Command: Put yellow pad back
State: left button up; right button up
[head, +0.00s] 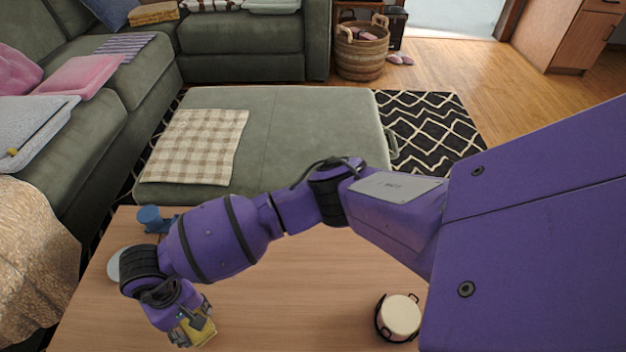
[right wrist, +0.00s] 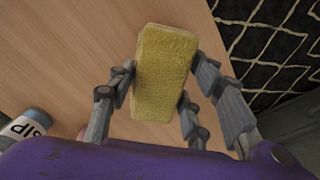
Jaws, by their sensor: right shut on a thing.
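The yellow pad (right wrist: 165,75) is a rectangular, rough-textured block. My right gripper (right wrist: 160,95) is shut on it, with fingers on both sides of the pad in the right wrist view. In the head view the right gripper (head: 192,326) is at the bottom left, over the wooden table (head: 290,280), and part of the pad (head: 203,337) shows between its fingers. I cannot tell how high the pad is above the table. My left gripper is not in view.
On the table are a blue object (head: 150,217), a pale plate (head: 116,264) partly behind my arm, and a dark-rimmed pot with a cream top (head: 401,314). A labelled container (right wrist: 25,130) shows in the wrist view. A green ottoman (head: 300,125) stands behind the table.

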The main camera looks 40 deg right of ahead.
jog(key=shift+w+f, duration=0.15)
jog(key=shift+f, duration=0.15)
jog(key=shift+w+f, duration=0.2)
jog(key=shift+f, duration=0.05)
notch_tip(320, 180, down, 3)
jog(key=shift+s+r+b, duration=0.15)
jog(key=shift+b, duration=0.35)
jog(key=o, duration=1)
jog(key=shift+w, duration=0.2)
